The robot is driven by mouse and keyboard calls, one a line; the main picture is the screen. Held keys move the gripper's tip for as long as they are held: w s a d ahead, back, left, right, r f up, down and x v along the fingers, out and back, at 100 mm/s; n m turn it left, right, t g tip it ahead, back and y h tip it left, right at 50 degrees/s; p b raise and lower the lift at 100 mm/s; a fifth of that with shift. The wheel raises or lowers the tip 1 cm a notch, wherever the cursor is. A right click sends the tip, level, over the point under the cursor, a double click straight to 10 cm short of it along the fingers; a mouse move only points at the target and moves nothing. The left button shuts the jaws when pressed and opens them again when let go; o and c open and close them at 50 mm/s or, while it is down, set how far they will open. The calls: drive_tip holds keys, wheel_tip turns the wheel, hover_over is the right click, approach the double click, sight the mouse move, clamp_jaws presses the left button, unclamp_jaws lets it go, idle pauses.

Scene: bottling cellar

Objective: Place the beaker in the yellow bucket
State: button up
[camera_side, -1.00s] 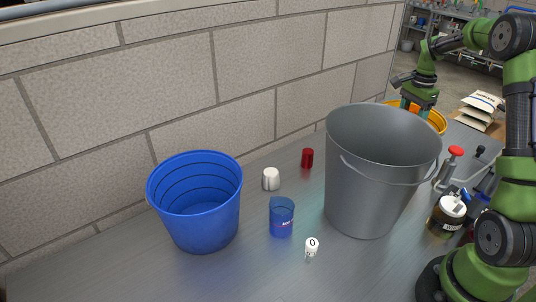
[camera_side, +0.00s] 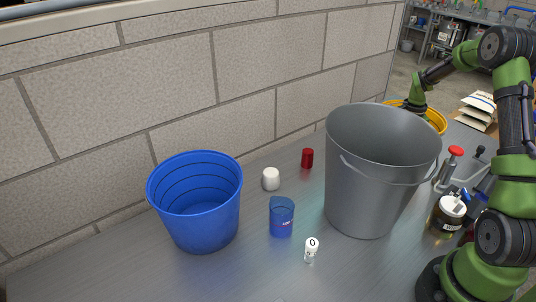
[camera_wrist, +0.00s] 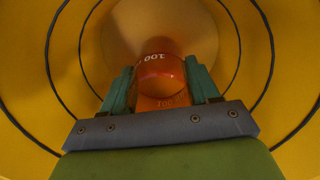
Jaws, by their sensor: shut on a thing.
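The yellow bucket (camera_side: 435,118) stands at the far right behind the grey bucket, with only part of it showing. In the wrist view its yellow inner wall (camera_wrist: 25,75) with dark rings surrounds my gripper (camera_wrist: 160,84). My gripper is down inside the bucket, shut on an orange-looking beaker (camera_wrist: 162,72) with a "100" mark. The bucket's floor lies beyond the beaker; I cannot tell whether the beaker touches it. In the side view my gripper's fingers and the beaker are hidden. A blue beaker (camera_side: 281,220) stands upright on the metal table.
A large grey bucket (camera_side: 365,190) stands in front of the yellow one. A blue bucket (camera_side: 205,230) is at left. A white cup-like piece (camera_side: 271,180), a red piece (camera_side: 307,158), a small marked white item (camera_side: 311,246) and a dark jar (camera_side: 446,222) stand around. A brick wall runs behind.

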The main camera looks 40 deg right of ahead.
drive_tip(key=o, duration=1.1)
drive_tip(key=shift+c, duration=0.2)
wheel_tip(320, 180, up, 12)
drive_tip(key=shift+r, duration=0.15)
wheel_tip(320, 180, down, 12)
drive_tip(key=shift+f, duration=0.25)
wheel_tip(320, 180, up, 2)
drive_tip(key=shift+r, duration=0.8)
drive_tip(key=shift+f, duration=0.1)
